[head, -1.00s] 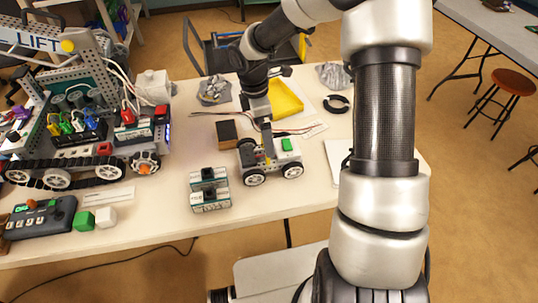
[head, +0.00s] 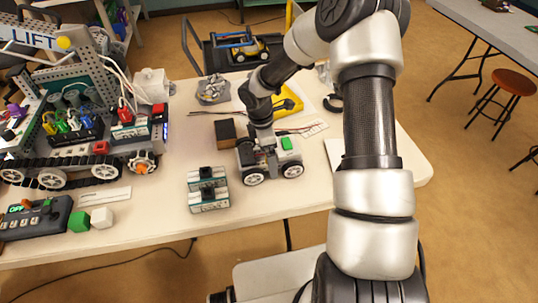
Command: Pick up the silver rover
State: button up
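The silver rover (head: 287,165), a small grey vehicle with white wheels and a green block on top, stands on the table in the head view. My gripper (head: 265,153) is pointing down over the rover's left part, at its top. The gripper's end overlaps the rover in the picture. The fingers are small and partly hidden, so I cannot tell whether they are open, shut or touching it. The rover's wheels appear to rest on the table.
A silver and black boxy device (head: 208,190) stands just left of the rover, and a dark brown block (head: 225,131) behind it. A large tracked robot (head: 80,165) fills the table's left. A yellow tray (head: 289,100) lies behind. The table front right is clear.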

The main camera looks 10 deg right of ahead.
jog(key=shift+c, duration=0.4)
jog(key=c, duration=1.8)
jog(key=shift+w+r, duration=0.1)
jog(key=shift+r, duration=0.05)
jog(key=shift+c, duration=0.7)
